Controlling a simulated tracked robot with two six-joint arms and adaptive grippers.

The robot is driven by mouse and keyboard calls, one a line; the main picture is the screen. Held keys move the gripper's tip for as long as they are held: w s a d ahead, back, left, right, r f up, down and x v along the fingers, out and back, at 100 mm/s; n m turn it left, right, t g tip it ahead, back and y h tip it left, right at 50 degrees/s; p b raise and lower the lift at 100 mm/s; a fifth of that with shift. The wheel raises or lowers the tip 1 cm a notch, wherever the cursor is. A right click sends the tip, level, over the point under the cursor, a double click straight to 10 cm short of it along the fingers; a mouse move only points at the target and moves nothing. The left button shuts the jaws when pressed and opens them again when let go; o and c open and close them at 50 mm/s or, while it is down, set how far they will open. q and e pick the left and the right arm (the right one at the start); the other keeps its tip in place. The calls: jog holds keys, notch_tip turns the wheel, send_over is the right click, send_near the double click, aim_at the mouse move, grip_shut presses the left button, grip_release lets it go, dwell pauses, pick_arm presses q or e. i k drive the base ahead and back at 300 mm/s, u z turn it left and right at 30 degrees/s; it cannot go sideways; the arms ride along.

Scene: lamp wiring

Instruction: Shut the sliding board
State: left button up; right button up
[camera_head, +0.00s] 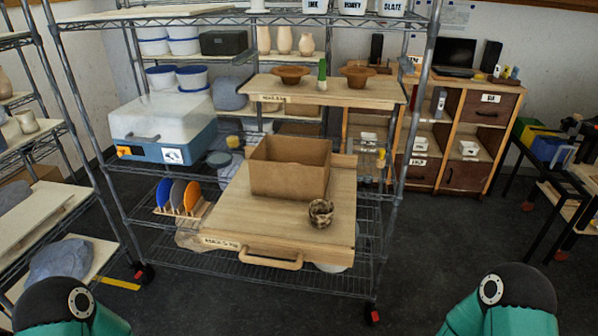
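The sliding board (225,215) is a light wooden board with a wooden handle (270,259) and a label on its front edge. It sticks out of the wire shelf rack toward me, at the middle of the picture. An open cardboard box (288,178) stands on its back part. A small brown mottled pot (321,212) stands in front of the box, toward the right edge. Neither gripper shows; only teal and black parts of my arms show at the bottom left and bottom right corners, well apart from the board.
Above it, another wooden board (330,92) holds two brown bowls and a green item. The rack's front right post (397,180) stands beside the board. Floor in front is clear.

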aim_at(240, 222)
jog(key=z, duration=0.05)
jog(key=k, duration=1.3)
jog(key=u, duration=0.35)
jog(key=i, duration=0.7)
jog(key=u, duration=0.55)
jog(key=i, duration=1.25)
jog(key=z, duration=0.75)
